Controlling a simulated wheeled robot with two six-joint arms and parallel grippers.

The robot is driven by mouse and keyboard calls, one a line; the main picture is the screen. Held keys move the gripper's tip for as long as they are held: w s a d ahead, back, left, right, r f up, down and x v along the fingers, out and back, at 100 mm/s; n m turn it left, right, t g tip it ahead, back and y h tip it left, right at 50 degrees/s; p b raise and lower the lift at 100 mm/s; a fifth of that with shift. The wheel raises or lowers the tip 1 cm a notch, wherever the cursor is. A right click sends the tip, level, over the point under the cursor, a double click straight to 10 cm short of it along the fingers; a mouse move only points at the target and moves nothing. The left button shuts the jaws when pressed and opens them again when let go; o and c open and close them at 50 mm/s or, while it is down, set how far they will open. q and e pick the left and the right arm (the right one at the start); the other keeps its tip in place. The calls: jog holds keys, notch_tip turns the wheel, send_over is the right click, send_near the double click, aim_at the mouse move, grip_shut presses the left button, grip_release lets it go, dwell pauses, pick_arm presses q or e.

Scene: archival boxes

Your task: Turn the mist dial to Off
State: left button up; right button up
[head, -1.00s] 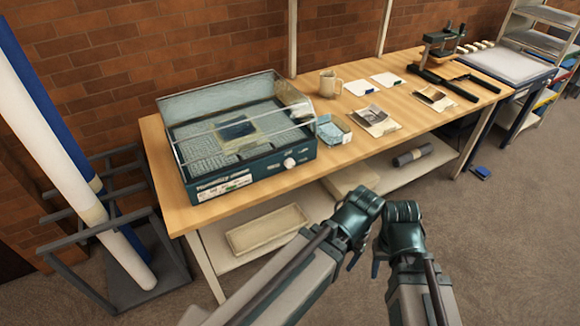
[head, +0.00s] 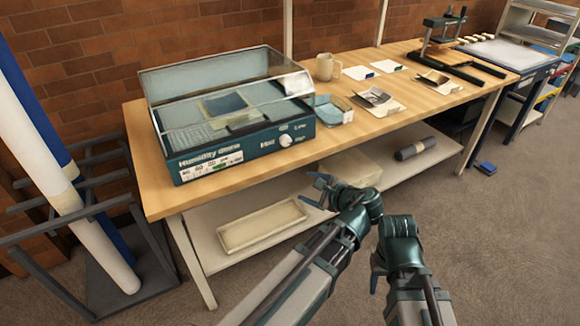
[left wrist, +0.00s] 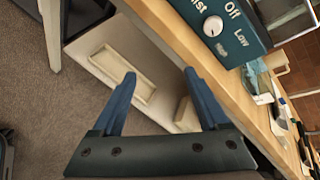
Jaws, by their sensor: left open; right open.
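The mist dial (head: 285,141) is a round white knob on the dark teal front panel of the humidity dome (head: 230,155), at its right end. In the left wrist view the dial (left wrist: 213,26) sits among the labels Mist, Off, Low and High. I cannot tell surely which label it points to. My left gripper (head: 316,192) is open and empty, in front of the table edge, below and right of the dial and apart from it. Its two blue fingers also show in the left wrist view (left wrist: 160,75). My right gripper (head: 375,272) is open, low over the floor.
The wooden table (head: 165,200) has its front edge between my left gripper and the panel. A cream tray (head: 262,226) lies on the lower shelf. A mug (head: 326,67) and a blue box (head: 332,108) stand right of the dome. A rack with rolls (head: 95,225) stands left.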

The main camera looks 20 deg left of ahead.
aim_at(287, 142)
pick_arm(q)
jog(key=w+a+m+t+y+b, duration=0.1)
jog(key=w+a+m+b, duration=0.1)
jog(key=w+a, duration=0.2)
jog(key=w+a+r+m+t+y+b, duration=0.1)
jog(key=w+a+m+b, duration=0.1)
jog(key=w, duration=0.3)
jog(key=w+a+m+t+y+b, duration=0.1)
jog(key=w+a+m+t+b, duration=0.1)
jog(key=w+a+m, duration=0.1)
jog(key=shift+w+a+r+y, duration=0.2)
jog(key=shift+w+a, duration=0.2)
jog(key=shift+a, duration=0.3)
jog(key=shift+w+a+r+y, duration=0.2)
jog(key=shift+w+a, duration=0.15)
jog(key=shift+a, duration=0.3)
pick_arm(e)
notch_tip(287, 142, down, 8)
jog(key=shift+f, duration=0.15)
pick_arm(q)
grip_shut()
